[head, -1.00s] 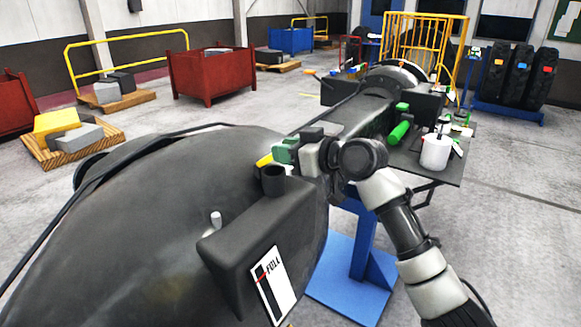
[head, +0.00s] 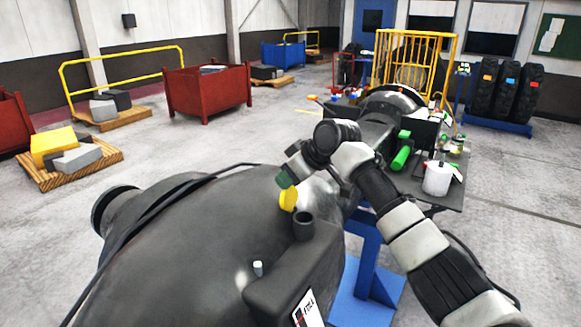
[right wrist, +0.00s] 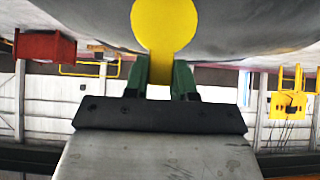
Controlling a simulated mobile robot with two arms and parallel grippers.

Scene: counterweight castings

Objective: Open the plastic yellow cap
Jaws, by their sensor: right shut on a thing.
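The yellow cap (head: 288,200) has a round disc and a flat tab. In the head view it is up and left of the black filler neck (head: 303,226), clear of its dark top. In the right wrist view the cap's disc (right wrist: 165,24) faces me, with its tab between the green fingers. My right gripper (head: 286,181) is shut on the cap's tab; its fingers also show in the right wrist view (right wrist: 161,72). The neck rises from a black box-shaped tank (head: 300,268) with a partly cut-off label. My left gripper is not in view.
A large dark rounded casting (head: 190,250) fills the foreground, with a black cable across it. A dark bench (head: 425,188) with a green cylinder (head: 401,157) and a white pot (head: 437,178) stands to the right. Red bins and pallets stand back left.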

